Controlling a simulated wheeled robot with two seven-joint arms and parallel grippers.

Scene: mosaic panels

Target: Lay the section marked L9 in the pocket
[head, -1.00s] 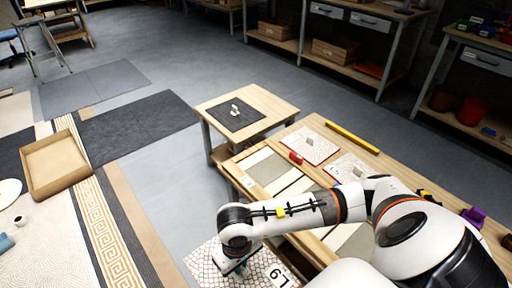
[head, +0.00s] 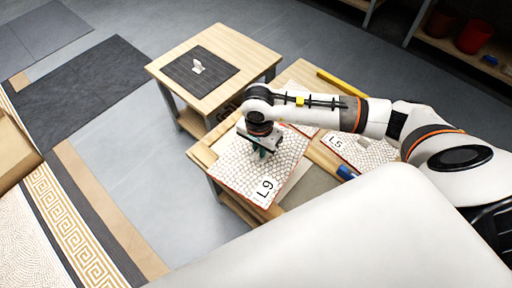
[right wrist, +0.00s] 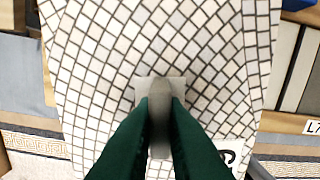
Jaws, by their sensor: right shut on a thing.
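The L9 section (head: 237,178) is a cream mosaic panel with dark joints and a black L9 label. My right gripper (head: 262,152) is shut on its small grey knob and carries it over the near left end of the wooden bench, where it hides part of the top. In the right wrist view the panel (right wrist: 95,75) fills most of the picture, with the green fingers (right wrist: 160,100) closed on the knob. Whether the panel touches anything below I cannot tell. I cannot identify the pocket with certainty. My left gripper is not in view.
An L5 panel (head: 365,150) lies on the bench (head: 303,72), with a yellow bar (head: 340,83) behind. A blue object (head: 346,172) lies near it. A small table (head: 245,60) with a dark mat (head: 188,75) stands beyond. Floor at left has a key-pattern border (head: 50,215).

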